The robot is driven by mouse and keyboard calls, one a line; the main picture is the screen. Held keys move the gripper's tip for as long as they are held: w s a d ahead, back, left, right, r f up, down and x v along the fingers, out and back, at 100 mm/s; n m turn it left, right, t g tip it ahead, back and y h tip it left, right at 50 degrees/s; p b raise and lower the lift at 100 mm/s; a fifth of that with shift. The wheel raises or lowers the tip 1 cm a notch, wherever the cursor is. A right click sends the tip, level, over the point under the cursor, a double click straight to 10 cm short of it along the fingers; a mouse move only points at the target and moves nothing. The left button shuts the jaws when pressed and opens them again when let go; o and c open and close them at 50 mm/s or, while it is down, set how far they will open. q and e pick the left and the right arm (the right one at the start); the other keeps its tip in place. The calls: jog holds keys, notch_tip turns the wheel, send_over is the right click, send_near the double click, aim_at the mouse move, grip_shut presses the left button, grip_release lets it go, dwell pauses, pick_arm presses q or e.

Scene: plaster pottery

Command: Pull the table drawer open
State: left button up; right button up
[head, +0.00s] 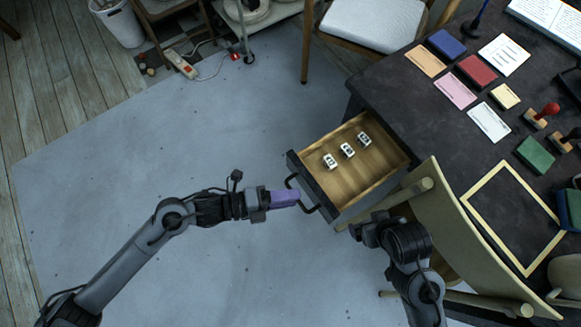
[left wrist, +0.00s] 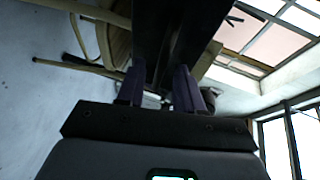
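The table drawer (head: 352,164) is pulled out from the dark table (head: 415,110). Its wooden inside is bare to view and holds three small white blocks (head: 347,150) with dark marks. A dark bar handle (head: 306,196) sticks out from its dark front. My left gripper (head: 297,197) has its purple fingertips at the handle. In the left wrist view the fingers (left wrist: 158,88) stand apart with a clear gap, before a dark surface; the handle cannot be made out between them. My right gripper (head: 364,232) is below the drawer in the picture, near a chair; its fingers are unclear.
A wooden chair (head: 450,225) stands close by my right arm. Stamps, coloured pads, cards and a wooden frame (head: 482,190) lie on the table. A white-seated chair (head: 372,22) is at the back. The grey floor left of the drawer is free.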

pick_arm(q)
jog(key=p+v, duration=0.2)
jog(key=v, duration=0.8)
